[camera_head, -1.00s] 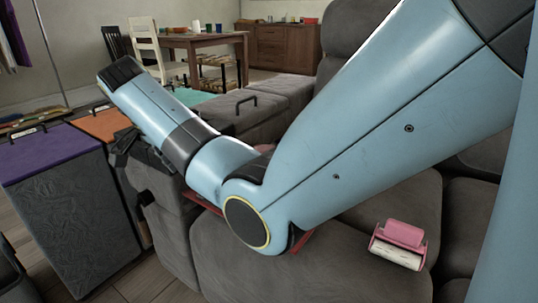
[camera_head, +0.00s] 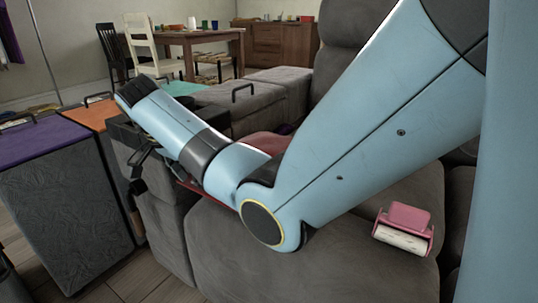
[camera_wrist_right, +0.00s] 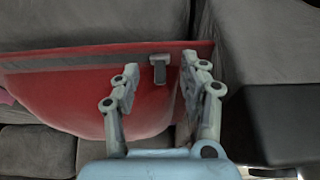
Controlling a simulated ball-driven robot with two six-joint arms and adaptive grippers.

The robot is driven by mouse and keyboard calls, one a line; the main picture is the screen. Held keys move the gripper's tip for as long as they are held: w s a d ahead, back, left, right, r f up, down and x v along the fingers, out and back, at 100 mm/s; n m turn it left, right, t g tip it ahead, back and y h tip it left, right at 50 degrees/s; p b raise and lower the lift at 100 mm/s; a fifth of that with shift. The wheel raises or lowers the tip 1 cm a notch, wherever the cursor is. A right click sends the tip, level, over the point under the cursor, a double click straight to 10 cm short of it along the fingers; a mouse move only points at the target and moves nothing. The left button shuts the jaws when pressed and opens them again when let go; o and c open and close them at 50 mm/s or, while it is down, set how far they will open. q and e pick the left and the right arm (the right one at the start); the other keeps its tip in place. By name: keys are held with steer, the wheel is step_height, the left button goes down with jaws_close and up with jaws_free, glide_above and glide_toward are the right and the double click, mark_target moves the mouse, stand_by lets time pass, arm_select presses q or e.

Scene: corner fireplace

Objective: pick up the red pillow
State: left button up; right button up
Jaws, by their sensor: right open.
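The red pillow (camera_head: 262,143) shows only partly in the head view, behind my right arm on the grey sofa. In the wrist view a rounded red surface, which looks like the pillow (camera_wrist_right: 65,100), fills the left and middle. My right gripper (camera_wrist_right: 162,70) is open there, its fingers spread over the red surface's right part with nothing clearly held. I cannot tell whether they touch it. In the head view the right gripper (camera_head: 143,168) hangs at the sofa's left end, small and dark. My left gripper is not in view.
A straight red edge (camera_wrist_right: 90,48) runs above the pillow, with a small grey bracket (camera_wrist_right: 160,68) between my fingers. A pink lint roller (camera_head: 405,228) lies on the sofa seat. Bins with purple (camera_head: 40,142) and orange (camera_head: 92,115) lids stand left. A dining table (camera_head: 195,37) stands behind.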

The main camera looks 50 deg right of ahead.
steer(key=shift+r, duration=0.1)
jaws_close()
stand_by(0.6)
